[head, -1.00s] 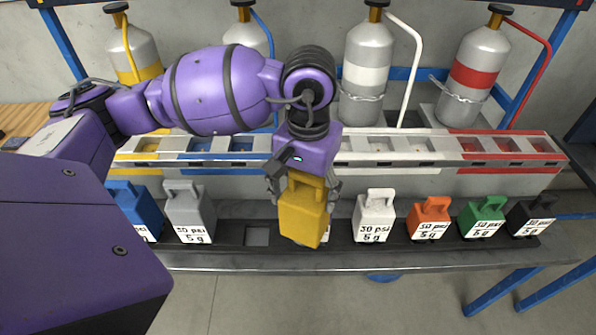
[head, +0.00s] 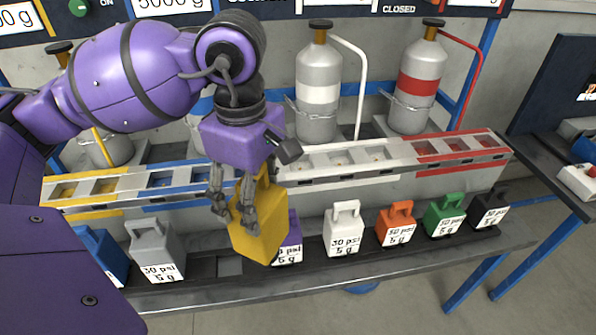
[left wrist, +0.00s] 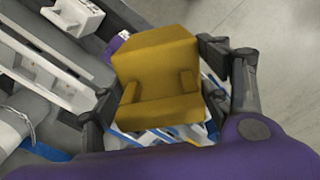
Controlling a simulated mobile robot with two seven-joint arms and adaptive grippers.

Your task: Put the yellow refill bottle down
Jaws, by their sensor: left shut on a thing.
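The yellow refill bottle (head: 258,232) is a yellow block with a handle, held tilted in front of the bottle rail. My left gripper (head: 235,208) is shut on it near the handle. The bottle hangs in front of a purple bottle (head: 291,247) and hides part of it. In the left wrist view the yellow bottle (left wrist: 160,75) fills the middle, between the fingers. The black bottle rail (head: 315,262) has a gap left of the yellow bottle, between the grey bottle and the purple one. My right gripper is not in view.
On the rail stand blue, grey (head: 155,250), white (head: 343,230), orange (head: 396,224), green (head: 445,214) and black (head: 490,208) bottles. Behind is a slotted colour-coded rack (head: 330,163), then gas cylinders (head: 317,95). A dark table (head: 560,175) stands at right.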

